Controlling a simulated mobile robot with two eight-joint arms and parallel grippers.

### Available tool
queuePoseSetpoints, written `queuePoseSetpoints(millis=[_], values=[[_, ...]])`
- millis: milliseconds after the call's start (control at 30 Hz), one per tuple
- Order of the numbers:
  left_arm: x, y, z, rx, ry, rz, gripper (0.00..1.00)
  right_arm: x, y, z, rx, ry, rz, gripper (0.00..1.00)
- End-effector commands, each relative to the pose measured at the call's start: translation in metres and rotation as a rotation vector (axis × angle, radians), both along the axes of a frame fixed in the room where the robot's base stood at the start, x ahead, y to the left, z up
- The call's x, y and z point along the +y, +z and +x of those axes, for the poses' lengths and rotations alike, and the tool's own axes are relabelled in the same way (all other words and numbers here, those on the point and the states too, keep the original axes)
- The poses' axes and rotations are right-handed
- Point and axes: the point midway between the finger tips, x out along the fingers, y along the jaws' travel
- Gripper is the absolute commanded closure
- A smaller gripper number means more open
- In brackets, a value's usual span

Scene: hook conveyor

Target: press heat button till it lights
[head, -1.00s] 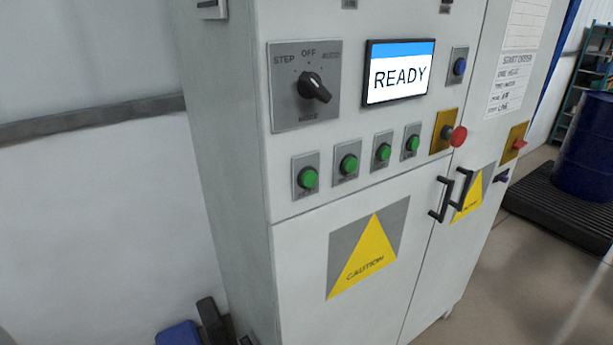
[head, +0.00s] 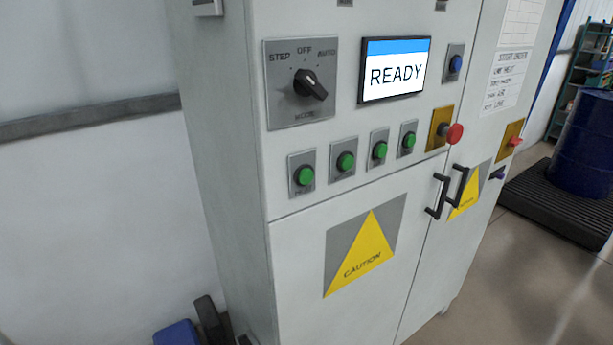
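A grey control cabinet (head: 310,235) fills the middle of the head view. A row of several green push buttons sits on its front: the leftmost button (head: 305,177), a second (head: 346,161), a third (head: 380,150) and the rightmost (head: 409,141). Their labels are too small to read surely, so I cannot tell which is the heat button. None looks clearly lit. A screen (head: 394,70) above reads READY. My grippers are not visible; a dark and blue shape (head: 190,330) at the bottom left may be part of my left arm.
A mode knob (head: 310,84) sits above the green buttons. A blue button (head: 456,64), a red mushroom button (head: 454,133) and black door handles (head: 438,196) stick out to the right. A blue drum (head: 585,145) stands on a black pallet (head: 545,200) at the right.

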Motion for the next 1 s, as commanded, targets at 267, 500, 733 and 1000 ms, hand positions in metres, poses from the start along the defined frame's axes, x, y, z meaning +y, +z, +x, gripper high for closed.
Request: queuePoseSetpoints(millis=[267, 500, 733, 1000], values=[[0.0000, 0.0000, 0.0000, 0.000, 0.000, 0.000, 0.56, 0.0000, 0.0000, 0.0000, 0.000, 0.000, 0.000, 0.50], [0.0000, 0.0000, 0.0000, 0.000, 0.000, 0.000, 0.99, 0.0000, 0.0000, 0.0000, 0.000, 0.000, 0.000, 0.50], [0.0000, 0.0000, 0.0000, 0.000, 0.000, 0.000, 1.00, 0.0000, 0.0000, 0.0000, 0.000, 0.000, 0.000, 0.50], [0.0000, 0.0000, 0.0000, 0.000, 0.000, 0.000, 1.00, 0.0000, 0.0000, 0.0000, 0.000, 0.000, 0.000, 0.50]])
